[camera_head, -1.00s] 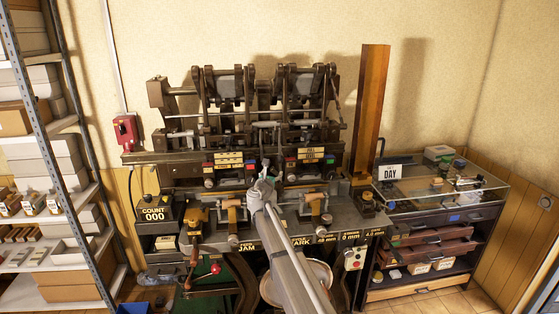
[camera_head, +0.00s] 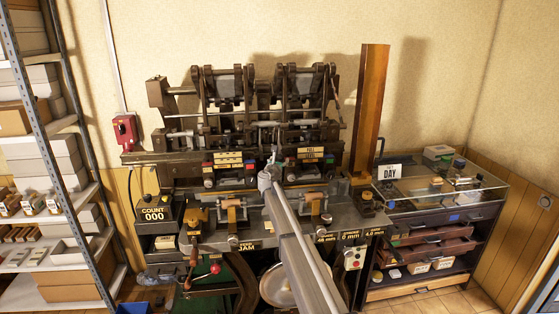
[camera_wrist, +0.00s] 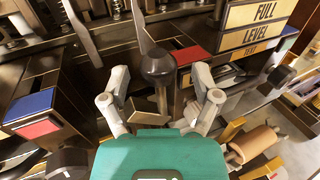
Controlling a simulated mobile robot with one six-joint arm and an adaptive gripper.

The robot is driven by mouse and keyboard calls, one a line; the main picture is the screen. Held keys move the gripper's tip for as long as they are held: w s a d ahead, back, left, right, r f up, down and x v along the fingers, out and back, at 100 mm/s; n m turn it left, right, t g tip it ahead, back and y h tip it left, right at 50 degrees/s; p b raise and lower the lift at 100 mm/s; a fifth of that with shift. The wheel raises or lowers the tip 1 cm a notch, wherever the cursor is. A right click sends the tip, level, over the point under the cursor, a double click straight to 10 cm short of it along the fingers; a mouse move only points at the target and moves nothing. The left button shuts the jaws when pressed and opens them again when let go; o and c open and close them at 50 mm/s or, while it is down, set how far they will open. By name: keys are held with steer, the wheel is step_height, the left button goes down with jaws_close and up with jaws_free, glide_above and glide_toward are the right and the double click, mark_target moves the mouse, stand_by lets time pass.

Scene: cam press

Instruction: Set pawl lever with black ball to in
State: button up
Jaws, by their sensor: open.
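The pawl lever's black ball (camera_wrist: 158,66) shows in the wrist view on top of a dark stem. It stands between the two grey fingers of my gripper (camera_wrist: 160,98), near their tips. The fingers are open, with a gap on each side of the ball. In the head view my gripper (camera_head: 273,160) reaches into the middle of the press, and the ball cannot be made out there. A pale metal arm (camera_wrist: 140,24) rises just behind the ball. The lever's lower end is hidden by my gripper body.
A red and blue block (camera_wrist: 35,115) is at the left. A wooden-handled part (camera_wrist: 253,143) lies close at the lower right. The glass-topped cabinet (camera_head: 435,195) stands right of the press.

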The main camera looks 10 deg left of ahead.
steer(key=shift+w, duration=0.7)
jaws_close()
steer(key=shift+a, duration=0.1)
